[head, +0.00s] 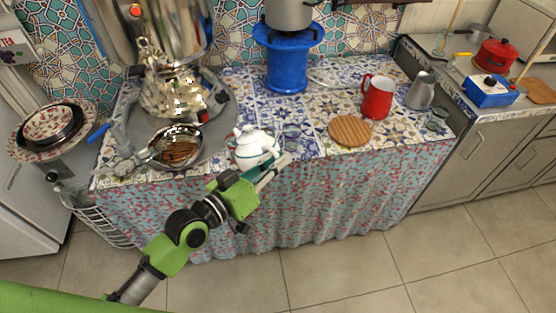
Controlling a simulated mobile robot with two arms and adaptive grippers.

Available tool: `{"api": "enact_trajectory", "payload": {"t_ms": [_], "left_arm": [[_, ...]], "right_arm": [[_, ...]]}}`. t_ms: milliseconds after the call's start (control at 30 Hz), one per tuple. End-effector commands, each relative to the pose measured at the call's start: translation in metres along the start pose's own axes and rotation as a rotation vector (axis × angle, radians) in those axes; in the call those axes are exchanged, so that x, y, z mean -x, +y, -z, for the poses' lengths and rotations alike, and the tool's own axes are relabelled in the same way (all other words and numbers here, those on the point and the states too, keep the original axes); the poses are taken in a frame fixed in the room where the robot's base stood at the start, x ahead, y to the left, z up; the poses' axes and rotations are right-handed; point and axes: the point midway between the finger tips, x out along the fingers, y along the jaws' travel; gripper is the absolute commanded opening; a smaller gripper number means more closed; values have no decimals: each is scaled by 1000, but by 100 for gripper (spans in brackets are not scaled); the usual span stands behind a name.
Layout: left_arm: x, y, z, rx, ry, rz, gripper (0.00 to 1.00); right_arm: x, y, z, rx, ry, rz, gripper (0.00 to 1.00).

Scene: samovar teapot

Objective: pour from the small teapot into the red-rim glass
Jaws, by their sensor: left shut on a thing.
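The small white teapot (256,148) with dark bands is at the front edge of the tiled table, beside the big round tray. My left gripper (281,165) is at its right front side and is shut on it; the fingers hide part of its side and handle. The teapot looks roughly upright, and I cannot tell whether it is lifted. A small clear glass (291,132) stands just behind and right of the teapot. Its rim colour is too small to tell, so I cannot be sure it is the red-rim glass. My right gripper is not in view.
A metal samovar (172,88) and a bowl (176,146) of brown contents stand on the round tray (225,110) at left. A blue stand (287,62) holds a pot. A wooden board (350,131) and red pitcher (376,97) are at right. Tiles between are mostly clear.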

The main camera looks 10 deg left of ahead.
Motion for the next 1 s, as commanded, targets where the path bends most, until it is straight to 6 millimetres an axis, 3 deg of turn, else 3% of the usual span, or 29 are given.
{"api": "enact_trajectory", "payload": {"t_ms": [533,1000], "left_arm": [[0,3,14,41,-2,-2,0],[0,3,13,41,-3,-2,0]], "right_arm": [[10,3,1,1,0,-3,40],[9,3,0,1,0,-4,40]]}}
